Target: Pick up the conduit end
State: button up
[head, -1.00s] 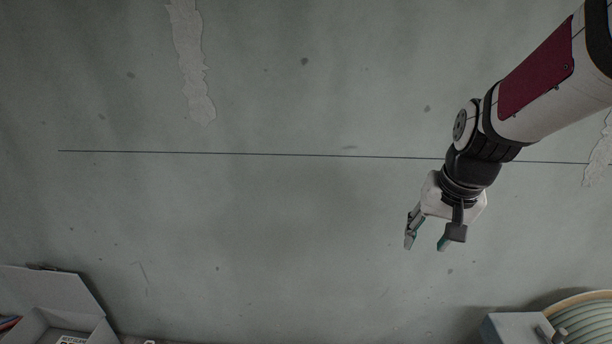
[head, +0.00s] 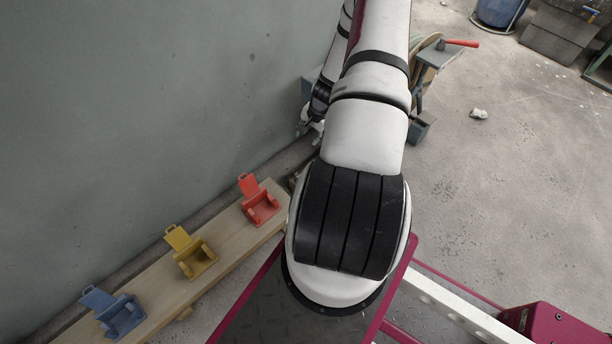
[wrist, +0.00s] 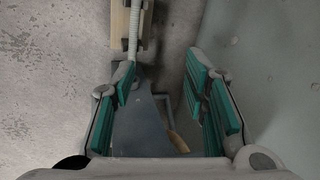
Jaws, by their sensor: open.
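In the wrist view, the conduit (wrist: 133,32) is a pale, ribbed tube running down from the top edge, beside a wooden strip. Its lower part reaches the tip of the left finger, and I cannot tell exactly where it ends. My gripper (wrist: 160,72) is open, with teal pads on both fingers and nothing seen held between them. The conduit lies near the left finger; whether they touch is unclear. In the head view, my arm hides most of the reel (head: 428,62) and the conduit end.
Below the fingers is a dark grey stand (wrist: 143,118). A wall (wrist: 285,60) rises close on the right. In the head view, blue (head: 115,312), yellow (head: 190,252) and red (head: 260,202) holders sit on a wooden plank (head: 228,240). Open floor (head: 520,170) lies right.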

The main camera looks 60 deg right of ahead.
jog(key=shift+s+d+f+m+b, duration=0.1)
jog(key=shift+d+f+m+b, duration=0.2)
jog(key=shift+f+b, duration=2.1)
jog(key=shift+w+d+f+m+b, duration=0.1)
jog(key=shift+d+f+m+b, duration=0.2)
jog(key=shift+f, duration=4.4)
jog(key=shift+s+d+f+m+b, duration=0.3)
jog(key=shift+f+b, duration=0.8)
jog(key=shift+f, duration=2.45)
jog(key=shift+w+a+r, duration=0.1)
jog(key=shift+w+a, duration=0.05)
jog(key=shift+w, duration=0.05)
jog(key=shift+c, duration=0.2)
grip_shut()
